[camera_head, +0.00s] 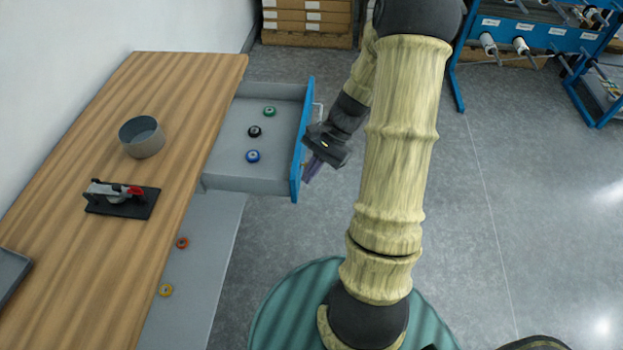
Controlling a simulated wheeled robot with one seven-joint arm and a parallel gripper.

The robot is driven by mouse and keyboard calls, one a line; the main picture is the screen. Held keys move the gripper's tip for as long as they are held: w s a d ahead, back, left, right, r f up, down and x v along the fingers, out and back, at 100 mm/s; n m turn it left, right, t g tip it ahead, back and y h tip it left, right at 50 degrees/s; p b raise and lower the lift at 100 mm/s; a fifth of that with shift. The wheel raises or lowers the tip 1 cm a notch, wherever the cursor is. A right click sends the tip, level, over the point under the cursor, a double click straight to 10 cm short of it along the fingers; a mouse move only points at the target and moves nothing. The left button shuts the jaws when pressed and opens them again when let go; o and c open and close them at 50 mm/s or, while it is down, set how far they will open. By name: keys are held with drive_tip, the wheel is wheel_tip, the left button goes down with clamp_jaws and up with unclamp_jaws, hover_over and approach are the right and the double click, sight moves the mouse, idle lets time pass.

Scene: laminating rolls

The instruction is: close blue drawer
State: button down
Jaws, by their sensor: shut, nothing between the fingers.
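The blue drawer (302,140) is pulled out from the right side of the wooden table. Its blue front panel faces right and has a pale handle on its outer face. Inside lie a green roll (269,111), a black roll (254,131) and a blue roll (252,156). My gripper (311,172) is shut and empty, at the outer side of the front panel near its lower end. It is close to the panel; I cannot tell whether they touch. My arm hides part of the floor to the right.
The wooden table (120,250) holds a round grey container (142,138) and a black device with a red handle (122,198). An orange roll (182,243) and a yellow roll (165,290) lie on a grey surface below. Blue racks (530,32) stand at back right. Floor (530,200) there is clear.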

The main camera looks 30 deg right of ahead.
sight(301, 165)
drive_tip(key=w+d+f+m+t+y+b, duration=0.1)
drive_tip(key=d+f+m+t+y+b, duration=0.3)
drive_tip(key=d, duration=0.5)
drive_tip(key=w+d+f+m+t+y+b, duration=0.2)
drive_tip(key=d+f+m+t+y+b, duration=0.1)
drive_tip(key=d+f+m+t+b, duration=0.3)
wheel_tip(301, 165, down, 4)
drive_tip(key=d+m+t, duration=0.1)
drive_tip(key=d+m, duration=0.1)
drive_tip(key=d, duration=0.1)
drive_tip(key=shift+w+f+y+b, duration=0.15)
drive_tip(key=shift+w+y+b, duration=0.15)
drive_tip(key=shift+y+b, duration=0.1)
drive_tip(key=shift+a, duration=0.1)
drive_tip(key=x, duration=1.3)
drive_tip(key=shift+w+a, duration=0.3)
drive_tip(key=shift+a, duration=0.05)
drive_tip(key=shift+w, duration=0.2)
